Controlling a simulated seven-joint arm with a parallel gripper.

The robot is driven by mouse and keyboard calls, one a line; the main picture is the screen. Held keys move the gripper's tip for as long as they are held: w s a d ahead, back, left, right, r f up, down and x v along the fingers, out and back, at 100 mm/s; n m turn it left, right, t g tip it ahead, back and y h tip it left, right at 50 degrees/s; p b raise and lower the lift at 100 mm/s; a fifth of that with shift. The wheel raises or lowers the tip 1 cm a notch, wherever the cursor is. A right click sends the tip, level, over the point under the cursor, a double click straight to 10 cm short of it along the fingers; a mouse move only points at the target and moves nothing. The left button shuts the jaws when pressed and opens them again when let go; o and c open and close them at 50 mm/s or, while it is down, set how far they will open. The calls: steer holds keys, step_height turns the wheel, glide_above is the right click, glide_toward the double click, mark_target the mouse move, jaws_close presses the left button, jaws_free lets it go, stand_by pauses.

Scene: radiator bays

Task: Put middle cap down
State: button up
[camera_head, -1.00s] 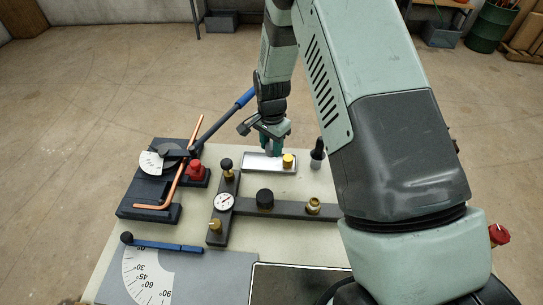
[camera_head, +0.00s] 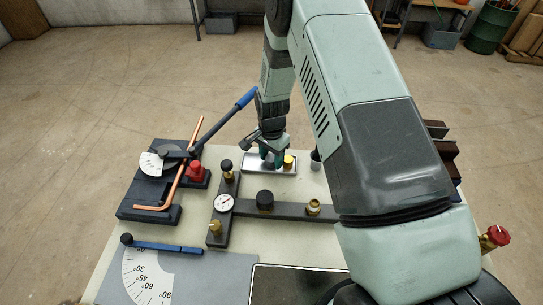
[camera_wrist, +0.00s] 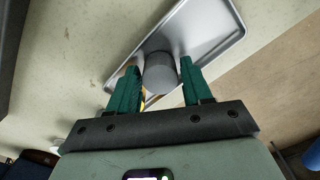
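My gripper (camera_head: 272,160) points down over the shallow silver tray (camera_head: 256,169) at the back of the table. In the wrist view the green fingers of my gripper (camera_wrist: 160,78) are on either side of a dark grey round cap (camera_wrist: 160,73) and seem shut on it. The cap is at the tray (camera_wrist: 205,30); I cannot tell whether it touches the tray's floor. In the head view the fingers mostly hide this cap. A brass cap (camera_head: 289,162) stands at the tray's right end.
A dark manifold (camera_head: 285,211) with a gauge (camera_head: 224,203), a black middle fitting (camera_head: 265,198) and brass fittings lies in front of the tray. A tube bender with a blue lever (camera_head: 235,108), a copper tube (camera_head: 180,180) and a red knob (camera_head: 196,172) stands left.

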step_height(320, 180, up, 11)
step_height(320, 180, up, 13)
steer(key=n+t, duration=0.1)
glide_above(272, 158)
steer(key=s+d, duration=0.2)
steer(key=d, duration=0.2)
steer(key=s+d+r+n+t, duration=0.1)
steer(key=s+d+r, duration=0.2)
steer(key=r, duration=0.3)
steer(key=s+d+r+n+t, duration=0.1)
steer(key=s+d+r, duration=0.15)
steer(key=r, duration=0.35)
steer(key=s+d+r+n+t, duration=0.1)
steer(key=s+d+r+n, duration=0.1)
steer(key=s, duration=0.7)
steer(key=s+d+r+n+t, duration=0.1)
steer(key=s+d+r, duration=0.3)
steer(key=s, duration=0.6)
steer(key=shift+r+n+t, duration=0.3)
steer(key=shift+r+n, duration=0.25)
steer(key=shift+n, duration=0.15)
steer(key=shift+d, duration=0.1)
